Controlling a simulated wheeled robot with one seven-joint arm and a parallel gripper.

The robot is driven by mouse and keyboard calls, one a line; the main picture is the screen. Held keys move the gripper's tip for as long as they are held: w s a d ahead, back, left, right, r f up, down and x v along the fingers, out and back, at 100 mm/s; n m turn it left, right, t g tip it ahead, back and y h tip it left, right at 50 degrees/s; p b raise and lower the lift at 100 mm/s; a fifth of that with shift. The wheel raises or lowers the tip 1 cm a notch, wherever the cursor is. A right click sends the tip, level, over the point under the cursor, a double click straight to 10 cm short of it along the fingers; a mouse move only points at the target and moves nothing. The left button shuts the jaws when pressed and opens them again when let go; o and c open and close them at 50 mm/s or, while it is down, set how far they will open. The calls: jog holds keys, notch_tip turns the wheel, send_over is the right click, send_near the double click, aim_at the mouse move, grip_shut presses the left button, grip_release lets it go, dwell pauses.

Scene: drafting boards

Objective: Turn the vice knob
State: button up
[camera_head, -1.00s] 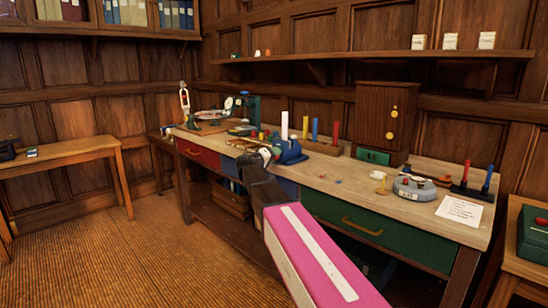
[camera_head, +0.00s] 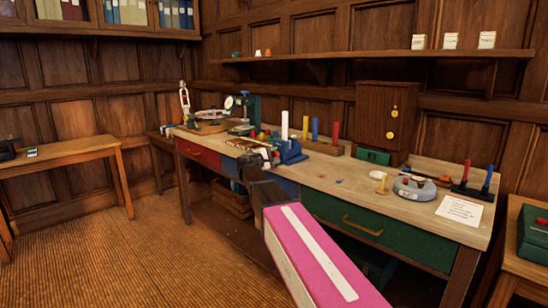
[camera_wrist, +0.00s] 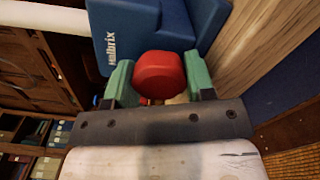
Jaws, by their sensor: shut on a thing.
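The blue vice (camera_head: 290,150) stands at the bench's front edge, near the middle of the head view. In the wrist view its blue body (camera_wrist: 125,30), lettered "Halbrix", fills the top. The red vice knob (camera_wrist: 159,74) sits between the two green fingers of my gripper (camera_wrist: 160,86). My gripper is shut on the knob, one finger on each side. In the head view my gripper (camera_head: 258,159) is at the front of the vice, and the knob is too small or hidden to make out there.
The wooden bench top (camera_head: 340,185) has clear room right of the vice. A rack of coloured rods (camera_head: 325,145) stands behind the vice. A green drawer (camera_head: 360,225) lies below the bench front. A dial instrument (camera_head: 240,110) stands further left.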

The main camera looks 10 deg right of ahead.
jog(key=n, duration=0.4)
jog(key=shift+n, duration=0.3)
jog(key=n, duration=0.3)
jog(key=shift+f+n, duration=0.1)
jog(key=shift+n, duration=0.2)
jog(key=n, duration=0.7)
jog(key=shift+s, duration=0.1)
jog(key=n, duration=0.6)
jog(key=shift+n, duration=0.3)
jog(key=n, duration=0.6)
jog(key=shift+s+d+n, duration=0.1)
jog(key=shift+n, duration=0.3)
jog(key=o, duration=0.9)
